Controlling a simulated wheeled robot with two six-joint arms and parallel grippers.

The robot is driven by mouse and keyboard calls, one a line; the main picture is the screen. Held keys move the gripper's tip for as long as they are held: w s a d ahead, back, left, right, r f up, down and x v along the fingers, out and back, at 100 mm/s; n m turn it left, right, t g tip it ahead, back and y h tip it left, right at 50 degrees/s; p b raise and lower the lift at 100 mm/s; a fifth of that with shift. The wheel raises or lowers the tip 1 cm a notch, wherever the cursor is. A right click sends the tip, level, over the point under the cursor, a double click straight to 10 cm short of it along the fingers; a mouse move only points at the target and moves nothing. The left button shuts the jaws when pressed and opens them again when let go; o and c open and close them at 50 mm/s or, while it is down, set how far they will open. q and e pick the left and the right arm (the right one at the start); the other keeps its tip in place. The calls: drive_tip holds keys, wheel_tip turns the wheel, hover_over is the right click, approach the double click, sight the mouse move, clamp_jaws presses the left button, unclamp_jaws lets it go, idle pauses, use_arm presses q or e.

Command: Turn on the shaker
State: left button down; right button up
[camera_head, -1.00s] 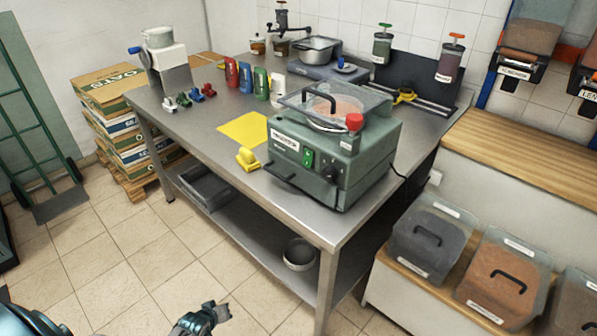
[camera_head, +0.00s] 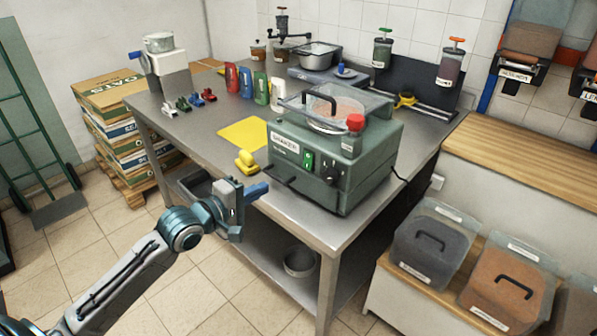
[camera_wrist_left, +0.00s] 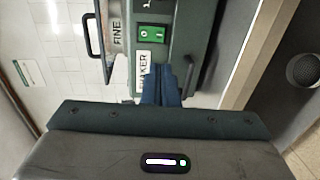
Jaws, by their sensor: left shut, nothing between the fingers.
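The shaker (camera_head: 335,175) is a green-grey box with a clear lid on the front corner of the steel table. Its green rocker switch (camera_head: 308,161) is on the front face, with a dark knob to its right and a red knob on top. In the left wrist view the green switch (camera_wrist_left: 151,33) lies just ahead of the fingertips, beside a label. My left gripper (camera_head: 262,188) is shut and empty, in front of the table edge, left of and below the switch, apart from it. It also shows in the left wrist view (camera_wrist_left: 161,70). My right gripper is not in view.
A yellow object (camera_head: 246,160) and a yellow sheet (camera_head: 243,132) lie left of the shaker. A black handle (camera_head: 284,184) sticks out at the shaker's lower front. A bowl (camera_head: 300,261) sits on the lower shelf. Bins (camera_head: 432,238) stand at the right.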

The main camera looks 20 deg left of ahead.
use_arm(q)
drive_tip(key=shift+w, duration=0.15)
approach(306, 167)
drive_tip(key=x, duration=0.6)
drive_tip(key=shift+d+r, duration=0.15)
drive_tip(key=shift+w+d, duration=0.1)
drive_tip(key=shift+w, duration=0.25)
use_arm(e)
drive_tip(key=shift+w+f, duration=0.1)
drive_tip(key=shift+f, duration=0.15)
